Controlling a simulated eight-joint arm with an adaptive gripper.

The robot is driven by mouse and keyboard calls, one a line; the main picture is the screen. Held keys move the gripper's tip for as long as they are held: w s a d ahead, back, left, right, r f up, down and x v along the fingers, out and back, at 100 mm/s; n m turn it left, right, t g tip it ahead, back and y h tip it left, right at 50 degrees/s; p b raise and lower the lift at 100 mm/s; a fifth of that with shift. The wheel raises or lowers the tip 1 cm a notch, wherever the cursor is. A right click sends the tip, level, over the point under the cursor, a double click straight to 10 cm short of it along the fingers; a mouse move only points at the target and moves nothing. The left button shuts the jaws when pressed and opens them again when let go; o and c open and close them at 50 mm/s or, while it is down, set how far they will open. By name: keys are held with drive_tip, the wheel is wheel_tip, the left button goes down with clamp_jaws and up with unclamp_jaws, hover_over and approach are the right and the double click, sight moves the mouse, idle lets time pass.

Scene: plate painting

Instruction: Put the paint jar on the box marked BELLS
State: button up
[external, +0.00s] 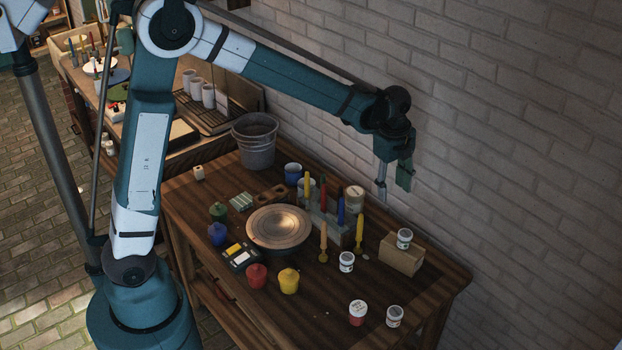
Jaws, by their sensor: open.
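A small white jar (404,238) with a printed label stands on top of a tan box (401,258) at the right end of the table. I cannot read any marking on the box from here, so I cannot confirm the word BELLS. Other white labelled jars stand on the table: one left of the box (346,262), one with a red label (357,312) and one (394,317) near the front right. My gripper (393,182) points down, open, with nothing seen between its fingers. In the picture it is above the box and its jar, apart from both.
A round plate (280,228) sits mid-table. Upright brushes (341,205) in a grey block stand between it and the box. Red (256,275) and yellow (288,281) pots stand in front. A metal bucket (256,140) is at the back; a brick wall (530,150) runs behind.

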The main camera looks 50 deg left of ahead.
drive_tip(key=s+a+r+n+t, duration=0.1)
drive_tip(key=s+a+r+n, duration=0.35)
drive_tip(key=s+r, duration=0.2)
drive_tip(key=s+a+r+n+t, duration=0.2)
drive_tip(key=s+a+r+n, duration=0.25)
drive_tip(key=s, duration=0.35)
drive_tip(key=s+a+n+t, duration=0.1)
drive_tip(key=s+a+n, duration=0.3)
drive_tip(key=s, duration=0.6)
drive_tip(key=s+a+n+t, duration=0.2)
drive_tip(key=s+a+n, duration=0.2)
drive_tip(key=s, duration=0.6)
drive_tip(key=shift+f+n, duration=0.25)
drive_tip(key=shift+n, duration=0.85)
